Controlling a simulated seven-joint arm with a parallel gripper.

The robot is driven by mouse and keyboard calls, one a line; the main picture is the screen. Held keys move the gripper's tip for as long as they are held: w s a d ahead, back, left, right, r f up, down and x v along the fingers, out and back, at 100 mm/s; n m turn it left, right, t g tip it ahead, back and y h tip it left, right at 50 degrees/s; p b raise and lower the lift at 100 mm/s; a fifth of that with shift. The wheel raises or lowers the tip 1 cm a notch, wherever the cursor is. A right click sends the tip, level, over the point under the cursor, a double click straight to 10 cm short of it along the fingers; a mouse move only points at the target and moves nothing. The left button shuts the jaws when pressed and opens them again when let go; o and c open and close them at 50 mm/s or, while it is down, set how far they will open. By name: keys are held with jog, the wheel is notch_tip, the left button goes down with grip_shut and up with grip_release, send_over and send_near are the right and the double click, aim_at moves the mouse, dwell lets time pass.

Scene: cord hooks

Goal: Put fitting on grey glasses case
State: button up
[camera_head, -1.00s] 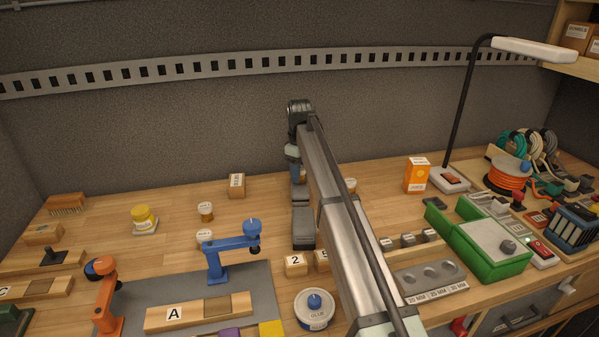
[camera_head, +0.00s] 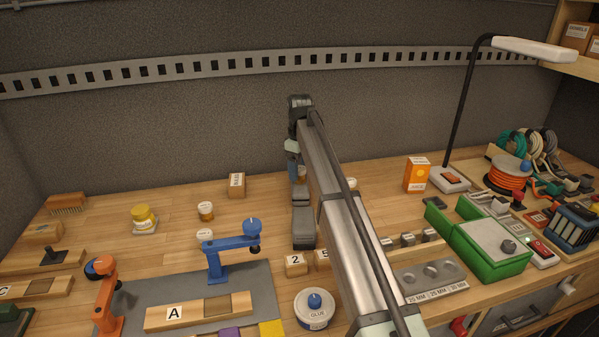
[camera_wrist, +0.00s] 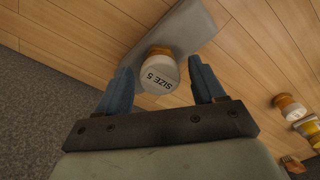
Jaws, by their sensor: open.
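In the wrist view, a small amber jar with a white lid reading "SIZE 5" (camera_wrist: 159,76) sits between the fingers of my gripper (camera_wrist: 157,88). I take it for the fitting. The blue fingers are open, with a gap on each side of the lid. The grey glasses case (camera_wrist: 190,28) lies just beyond the jar, which overlaps its near end; I cannot tell if the jar stands on it or beside it. In the head view the dark grey case (camera_head: 303,228) lies left of my arm. My gripper there is mostly hidden.
A small cardboard box (camera_head: 237,185) is left of my gripper. A blue clamp-like stand (camera_head: 232,250) and numbered block (camera_head: 296,264) are nearer. An orange box (camera_head: 417,174) stands right.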

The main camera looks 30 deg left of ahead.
aim_at(300, 168)
notch_tip(300, 168, up, 11)
jog(key=shift+f, duration=0.15)
dwell(0.6)
